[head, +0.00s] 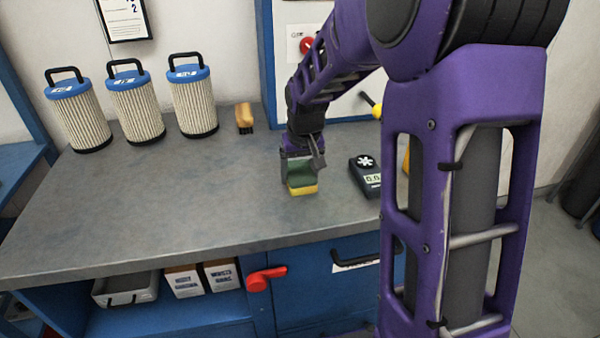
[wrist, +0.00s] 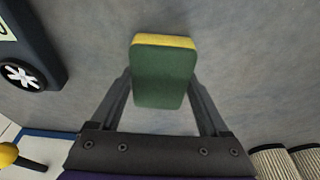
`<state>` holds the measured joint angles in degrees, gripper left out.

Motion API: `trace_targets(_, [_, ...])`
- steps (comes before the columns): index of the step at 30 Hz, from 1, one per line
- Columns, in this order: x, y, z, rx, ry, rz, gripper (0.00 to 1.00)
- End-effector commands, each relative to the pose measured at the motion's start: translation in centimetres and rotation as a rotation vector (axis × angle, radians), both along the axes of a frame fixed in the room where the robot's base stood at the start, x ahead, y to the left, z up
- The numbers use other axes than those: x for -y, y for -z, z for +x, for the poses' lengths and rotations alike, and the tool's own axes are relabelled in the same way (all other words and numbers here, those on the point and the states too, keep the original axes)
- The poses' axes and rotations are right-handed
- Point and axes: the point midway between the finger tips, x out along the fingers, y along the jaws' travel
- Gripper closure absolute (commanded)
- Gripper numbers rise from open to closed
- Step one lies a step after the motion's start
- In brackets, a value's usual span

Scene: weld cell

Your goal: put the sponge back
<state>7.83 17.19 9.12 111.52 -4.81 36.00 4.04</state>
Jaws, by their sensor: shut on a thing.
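The sponge (head: 302,180) is yellow with a green scouring side. It is between the fingers of my gripper (head: 302,172), which is shut on it, over the right half of the grey workbench. In the wrist view the sponge (wrist: 163,75) shows its green face, with a yellow edge at the far end. The two fingers of my gripper (wrist: 162,100) press on its sides. I cannot tell whether the sponge touches the bench top or hangs just above it.
A dark meter (head: 366,176) lies just right of the sponge. A wooden brush (head: 244,118) and several pleated filters (head: 135,105) stand at the back. The bench top (head: 150,205) is clear at left and front. Below are a grey tray (head: 125,290), white boxes and a red handle (head: 265,278).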

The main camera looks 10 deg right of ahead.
Motion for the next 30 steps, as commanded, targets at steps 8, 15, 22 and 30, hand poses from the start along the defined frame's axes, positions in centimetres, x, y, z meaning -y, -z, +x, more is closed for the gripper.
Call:
trace_targets(8, [0.0, 0.4, 0.0, 0.0, 0.0, 0.0, 0.17])
trace_targets(15, [0.0, 0.3, 0.0, -0.001, 0.0, 0.0, 0.0])
trace_targets(22, [0.0, -0.8, -0.1, 0.001, 0.0, 0.0, 0.0])
trace_targets(30, [0.0, -6.2, -1.6, 0.004, 0.0, -0.001, 0.0])
